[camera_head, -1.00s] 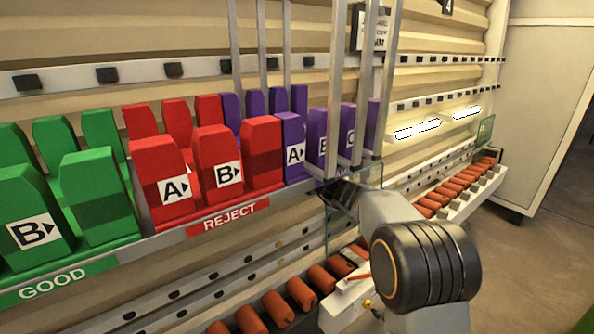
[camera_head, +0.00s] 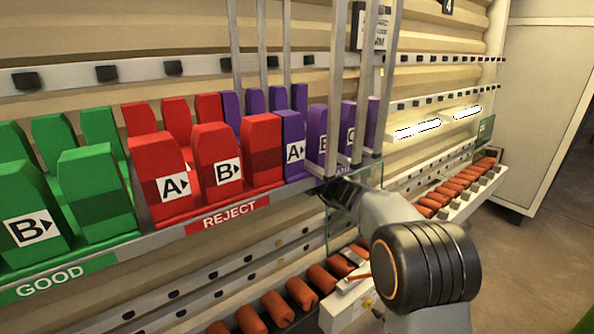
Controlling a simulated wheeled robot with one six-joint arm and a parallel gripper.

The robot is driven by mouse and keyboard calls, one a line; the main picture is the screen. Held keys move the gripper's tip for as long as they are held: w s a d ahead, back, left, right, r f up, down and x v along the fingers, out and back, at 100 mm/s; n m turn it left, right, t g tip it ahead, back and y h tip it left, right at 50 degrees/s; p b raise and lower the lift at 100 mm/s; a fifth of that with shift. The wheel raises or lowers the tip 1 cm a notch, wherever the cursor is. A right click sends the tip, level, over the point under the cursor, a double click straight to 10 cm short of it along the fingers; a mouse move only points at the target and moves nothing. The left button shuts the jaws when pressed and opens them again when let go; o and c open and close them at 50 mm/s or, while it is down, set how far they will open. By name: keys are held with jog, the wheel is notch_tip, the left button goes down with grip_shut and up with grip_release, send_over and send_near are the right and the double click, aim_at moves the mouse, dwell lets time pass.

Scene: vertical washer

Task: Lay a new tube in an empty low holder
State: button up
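My arm reaches in from the lower right, and its dark end, my gripper (camera_head: 342,192), is beside a clear panel below the purple bins. Its fingers cannot be made out, and I see nothing held in it. Two bright white tube-like pieces (camera_head: 418,129) (camera_head: 467,112) lie along a pale ledge on the back wall at right. Low down, a row of orange-red rounded pieces (camera_head: 276,308) runs along the rail, and a similar row (camera_head: 455,190) continues at right. Which of these are the tube or low holders I cannot tell. My arm hides part of the lower row.
Green bins (camera_head: 95,195), red bins (camera_head: 217,165) and purple bins (camera_head: 292,135) stand on a shelf at left and middle. Upright metal posts (camera_head: 371,80) rise close to my gripper. A white box (camera_head: 345,305) sits below. Open floor (camera_head: 540,270) lies at right.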

jog(key=shift+f+b, duration=0.4)
jog(key=shift+b, duration=0.15)
dwell(0.4)
jog(key=o, duration=1)
jog(key=shift+s, duration=0.1)
jog(key=b+v, duration=0.1)
jog(key=v, duration=1.2)
jog(key=shift+s+d+f, duration=0.1)
jog(key=shift+s+d, duration=0.1)
jog(key=shift+s, duration=0.1)
